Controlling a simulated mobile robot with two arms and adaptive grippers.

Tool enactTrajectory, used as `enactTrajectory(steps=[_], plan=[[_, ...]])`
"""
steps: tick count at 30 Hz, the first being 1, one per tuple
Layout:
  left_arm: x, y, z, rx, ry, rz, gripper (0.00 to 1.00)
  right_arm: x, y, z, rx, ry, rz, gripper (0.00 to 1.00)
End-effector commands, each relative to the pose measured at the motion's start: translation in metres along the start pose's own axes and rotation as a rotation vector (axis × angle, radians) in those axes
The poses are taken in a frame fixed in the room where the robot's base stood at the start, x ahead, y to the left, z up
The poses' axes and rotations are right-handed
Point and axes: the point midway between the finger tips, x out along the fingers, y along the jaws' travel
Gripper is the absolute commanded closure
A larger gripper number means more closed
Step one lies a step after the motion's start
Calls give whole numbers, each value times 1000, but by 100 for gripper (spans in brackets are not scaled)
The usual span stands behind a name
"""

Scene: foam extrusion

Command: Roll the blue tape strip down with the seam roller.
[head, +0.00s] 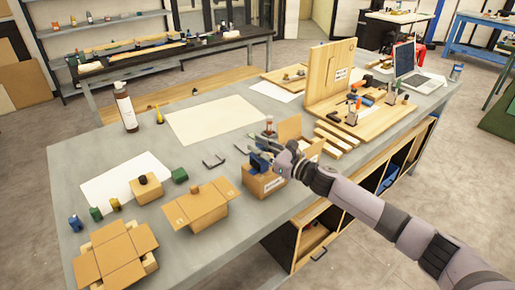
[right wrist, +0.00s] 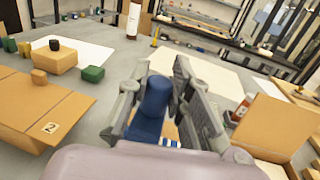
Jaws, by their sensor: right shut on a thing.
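My right gripper (head: 258,151) is over a small cardboard box (head: 266,184) near the table's front edge. Its fingers, seen in the right wrist view (right wrist: 161,78), are closed around an upright, rounded blue thing (right wrist: 156,97). This looks like the seam roller's handle, but its lower end is hidden. The blue thing also shows just above the box in the head view (head: 258,164). A small blue and white patch (right wrist: 168,142) shows low between the fingers; I cannot tell whether it is the tape strip. My left gripper is not in view.
Other cardboard boxes stand left, one with flaps open (head: 115,255) and one marked 2 (head: 200,208). Wooden slats (head: 335,139) and a wooden fixture (head: 330,80) are to the right. A bottle (head: 125,107) stands at the back left. A pale sheet (head: 215,119) covers the table's middle.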

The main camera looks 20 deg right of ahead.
Motion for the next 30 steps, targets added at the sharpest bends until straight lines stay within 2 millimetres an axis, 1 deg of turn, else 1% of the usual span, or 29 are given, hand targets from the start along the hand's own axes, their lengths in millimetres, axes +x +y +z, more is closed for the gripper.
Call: enactTrajectory(steps=[1,8,18,30], plan=[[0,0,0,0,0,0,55,-1,0,-4,1,7,-1,100],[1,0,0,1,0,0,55,-1,0,-5,1,7,-1,100],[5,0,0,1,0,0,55,-2,-10,-3,0,6,-2,100],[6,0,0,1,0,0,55,-3,-12,-2,0,5,-1,100]])
